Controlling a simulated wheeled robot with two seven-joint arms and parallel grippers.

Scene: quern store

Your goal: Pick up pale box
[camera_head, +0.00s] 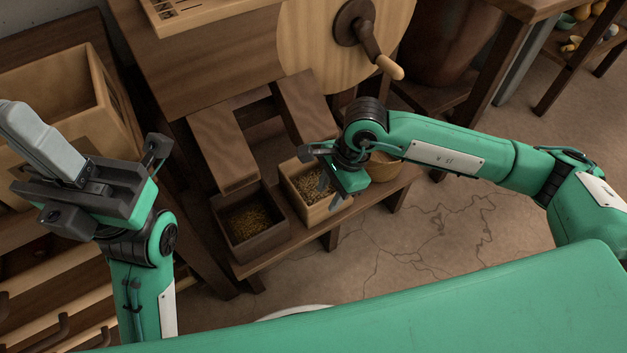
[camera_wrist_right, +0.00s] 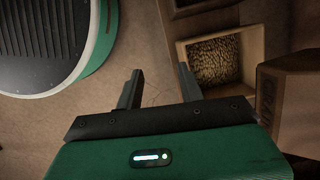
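The pale box (camera_head: 318,212) is a small open wooden box with grain inside, on the low bench between a dark box and a round tub. It also shows in the right wrist view (camera_wrist_right: 254,49), upper right of the fingers. My right gripper (camera_head: 325,170) is above the box's right side in the head view and hides part of it. In the right wrist view its fingers (camera_wrist_right: 158,88) are apart with nothing between them; the right finger overlaps the box's near corner. I cannot tell whether it touches.
The dark box (camera_head: 250,243) with grain stands just left of the pale box. The round tub (camera_head: 385,170) stands close on its right. A wooden chute frame (camera_head: 225,150) rises behind. The bench (camera_head: 290,245) has a narrow free front edge. Open floor (camera_head: 430,230) lies at the right.

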